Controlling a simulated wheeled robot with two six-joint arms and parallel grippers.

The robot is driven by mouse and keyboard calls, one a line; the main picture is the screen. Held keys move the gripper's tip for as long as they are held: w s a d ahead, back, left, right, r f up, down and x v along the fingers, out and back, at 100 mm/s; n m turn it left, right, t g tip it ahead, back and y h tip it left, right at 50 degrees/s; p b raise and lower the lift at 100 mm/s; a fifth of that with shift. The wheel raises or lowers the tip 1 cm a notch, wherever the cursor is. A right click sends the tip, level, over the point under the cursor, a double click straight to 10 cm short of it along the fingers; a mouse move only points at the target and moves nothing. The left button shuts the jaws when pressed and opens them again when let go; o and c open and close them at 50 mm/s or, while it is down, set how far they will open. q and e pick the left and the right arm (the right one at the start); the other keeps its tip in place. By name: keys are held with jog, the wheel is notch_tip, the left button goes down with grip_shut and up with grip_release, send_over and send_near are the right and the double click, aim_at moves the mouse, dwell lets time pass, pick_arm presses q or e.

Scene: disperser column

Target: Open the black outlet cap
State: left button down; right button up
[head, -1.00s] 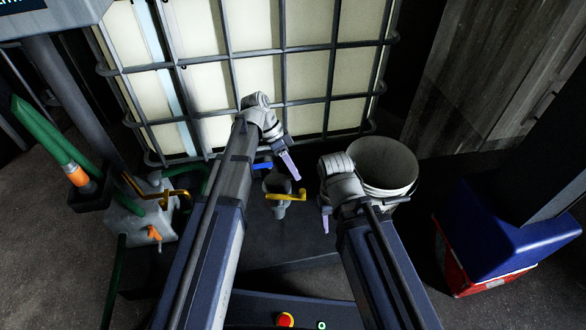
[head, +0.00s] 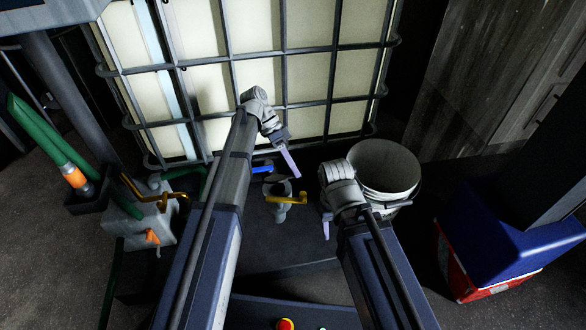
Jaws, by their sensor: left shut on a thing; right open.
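The grey outlet fitting (head: 279,189) with its yellow lever (head: 287,199) stands low in front of the caged tank (head: 258,60), in the middle of the head view. My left gripper (head: 291,164), with pale purple fingers, is shut just behind and above the yellow lever. I cannot make out the black outlet cap against the dark surroundings; what the fingers hold is hidden. My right gripper (head: 326,229) is open, low to the right of the fitting, partly hidden by its own wrist.
A blue handle (head: 262,169) is left of the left gripper. A white bucket (head: 385,168) stands close behind my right wrist. A grey box with a yellow crank (head: 160,200) is at left. A red and blue container (head: 490,250) is at right.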

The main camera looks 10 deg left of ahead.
pick_arm(q)
jog(key=c, duration=0.6)
grip_release()
jog(key=shift+c, duration=0.2)
jog(key=shift+r, duration=0.1)
jog(key=p+v, duration=0.6)
jog(key=v, duration=0.1)
jog(key=shift+w+a+r, duration=0.15)
jog(key=shift+a, duration=0.05)
